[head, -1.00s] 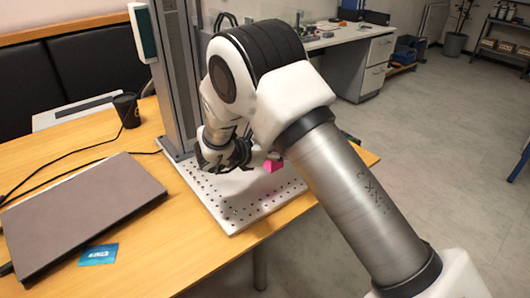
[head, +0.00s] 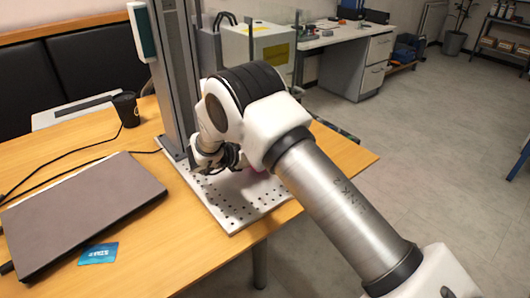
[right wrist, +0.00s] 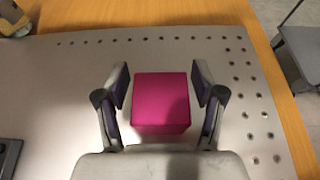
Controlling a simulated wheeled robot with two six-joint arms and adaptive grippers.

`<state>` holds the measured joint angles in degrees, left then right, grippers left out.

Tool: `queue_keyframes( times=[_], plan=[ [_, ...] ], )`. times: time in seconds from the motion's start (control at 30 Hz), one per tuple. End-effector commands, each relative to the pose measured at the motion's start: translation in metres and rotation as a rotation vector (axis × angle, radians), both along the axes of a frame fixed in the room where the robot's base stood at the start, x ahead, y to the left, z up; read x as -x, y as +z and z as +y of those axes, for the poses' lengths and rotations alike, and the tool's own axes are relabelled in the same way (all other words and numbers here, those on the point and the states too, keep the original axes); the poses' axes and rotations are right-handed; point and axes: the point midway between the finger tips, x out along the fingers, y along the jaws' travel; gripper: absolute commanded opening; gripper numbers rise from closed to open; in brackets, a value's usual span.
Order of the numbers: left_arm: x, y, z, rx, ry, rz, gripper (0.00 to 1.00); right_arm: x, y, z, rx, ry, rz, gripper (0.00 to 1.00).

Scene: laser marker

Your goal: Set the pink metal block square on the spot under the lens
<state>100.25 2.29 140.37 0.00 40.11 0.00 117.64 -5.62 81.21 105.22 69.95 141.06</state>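The pink metal block (right wrist: 162,100) stands on the perforated metal plate (right wrist: 70,90) in the right wrist view, looking nearly square to my fingers. My right gripper (right wrist: 160,84) is open, with one finger on each side of the block and a gap on both sides. In the head view my right arm covers most of the block, and only a blurred pink patch (head: 256,171) shows at the arm's edge. The marker's grey column (head: 172,75) stands at the plate's back edge. The lens and the spot under it are not visible. My left gripper is not in view.
A closed laptop (head: 80,210), a blue card (head: 98,254) and a black cup (head: 127,108) with cables are on the wooden table, left of the plate. The plate's front part (head: 235,215) is clear. Rows of holes run along the plate's edges.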

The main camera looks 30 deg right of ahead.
Motion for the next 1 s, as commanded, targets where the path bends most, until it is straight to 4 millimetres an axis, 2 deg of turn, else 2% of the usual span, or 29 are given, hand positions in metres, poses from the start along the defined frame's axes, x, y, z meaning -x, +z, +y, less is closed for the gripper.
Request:
queue_keyframes(
  times=[0.23, 0.33, 0.47, 0.7, 0.8, 1.0],
  plan=[
    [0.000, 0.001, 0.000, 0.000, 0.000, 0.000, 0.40, 0.000, 0.001, 0.000, 0.000, 0.000, 0.000, 0.71],
    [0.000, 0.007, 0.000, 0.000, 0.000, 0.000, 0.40, 0.000, 0.007, 0.000, 0.000, 0.001, 0.000, 0.71],
    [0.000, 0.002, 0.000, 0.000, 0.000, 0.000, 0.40, 0.001, 0.012, 0.022, 0.003, 0.005, -0.002, 0.71],
    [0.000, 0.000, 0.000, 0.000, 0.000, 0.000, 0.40, 0.006, 0.036, 0.080, 0.003, 0.004, -0.003, 0.71],
    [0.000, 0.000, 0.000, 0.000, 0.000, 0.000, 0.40, 0.008, 0.044, 0.098, 0.003, 0.003, -0.001, 0.71],
    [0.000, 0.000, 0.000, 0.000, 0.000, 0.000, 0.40, 0.010, 0.049, 0.111, 0.000, 0.000, 0.001, 0.71]
  ],
)
